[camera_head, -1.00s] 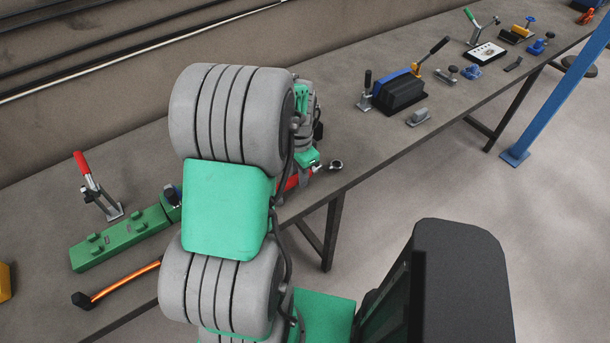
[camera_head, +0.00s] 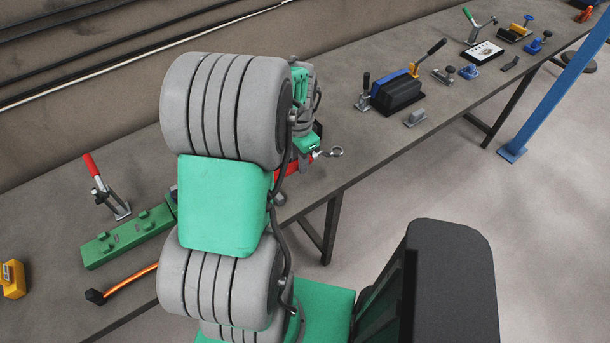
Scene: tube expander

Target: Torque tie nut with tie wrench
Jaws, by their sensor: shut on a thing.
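My gripper (camera_head: 309,150) is at the end of my arm, above the front part of the bench, with its fingers mostly hidden. It is shut on a tool with a red handle (camera_head: 297,168) and a metal ring end (camera_head: 336,152), which looks like the tie wrench. The ring end points right, close to the bench's front edge. No tie nut can be made out. A green fixture block (camera_head: 125,238) with small raised knobs lies to the left, its right end hidden behind my arm.
A red-handled toggle clamp (camera_head: 105,188) stands behind the green block. An orange-and-black bar (camera_head: 130,282) and a yellow block (camera_head: 12,280) lie at left. A black box with a lever (camera_head: 398,93) and a small grey block (camera_head: 415,118) sit at right. Bare bench lies between.

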